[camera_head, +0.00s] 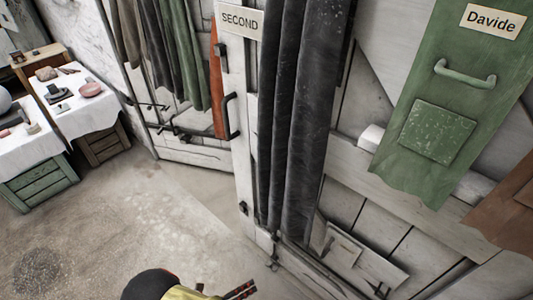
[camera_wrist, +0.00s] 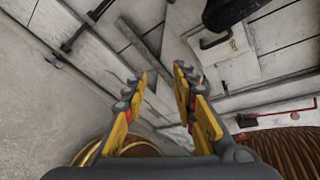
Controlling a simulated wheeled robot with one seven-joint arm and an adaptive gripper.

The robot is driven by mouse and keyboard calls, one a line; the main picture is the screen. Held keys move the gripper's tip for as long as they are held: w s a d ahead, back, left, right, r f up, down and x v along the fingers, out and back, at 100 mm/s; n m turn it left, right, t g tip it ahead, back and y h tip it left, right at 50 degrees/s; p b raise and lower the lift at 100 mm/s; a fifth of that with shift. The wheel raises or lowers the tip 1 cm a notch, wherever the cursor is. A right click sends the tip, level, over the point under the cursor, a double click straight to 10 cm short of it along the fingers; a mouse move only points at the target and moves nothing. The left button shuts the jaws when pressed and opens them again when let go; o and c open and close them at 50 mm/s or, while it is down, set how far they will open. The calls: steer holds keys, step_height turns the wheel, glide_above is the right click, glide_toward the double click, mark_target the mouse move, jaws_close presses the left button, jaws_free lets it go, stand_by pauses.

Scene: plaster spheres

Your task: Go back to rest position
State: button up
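My gripper (camera_wrist: 160,76) shows in the wrist view, with yellow and dark fingers. The fingertips stand apart with a gap between them, and nothing is held in the gap. In the head view, a black and yellow part of my arm shows at the bottom edge, with a dark fingertip (camera_head: 240,290) beside it. It is low, above the floor and in front of the white door. The rest of the arm is cut off by the frame.
A white door (camera_head: 244,180) with a "SECOND" sign (camera_head: 239,20) and dark hanging cloth (camera_head: 305,110) stands close ahead. A green panel (camera_head: 440,90) labelled "Davide" is at right. Cloth-covered tables (camera_head: 92,118) stand at left. Floor (camera_head: 130,220) between is clear.

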steer(key=s+d+r+m+g+y, duration=0.1)
steer(key=d+r+m+g+y, duration=0.15)
steer(key=r+m, duration=0.6)
steer(key=s+d+r+m+g+y, duration=0.1)
steer(key=d+r+m+g+y, duration=0.2)
steer(key=r+m, duration=0.55)
steer(key=s+d+r+m+g+y, duration=0.2)
steer(key=d+r+m+g, duration=0.15)
steer(key=r+m, duration=0.55)
steer(key=s+d+r+m+t+y, duration=0.1)
steer(key=d+r+m+t+y, duration=0.1)
steer(key=d+r+m, duration=0.3)
steer(key=s+d+r+m+t+y, duration=0.1)
steer(key=d+r+m+t, duration=0.3)
steer(key=d+r, duration=0.8)
steer(key=shift+d+r+m+y, duration=0.45)
steer(key=shift+r+m, duration=0.65)
steer(key=shift+r, duration=2.35)
steer(key=shift+s, duration=0.1)
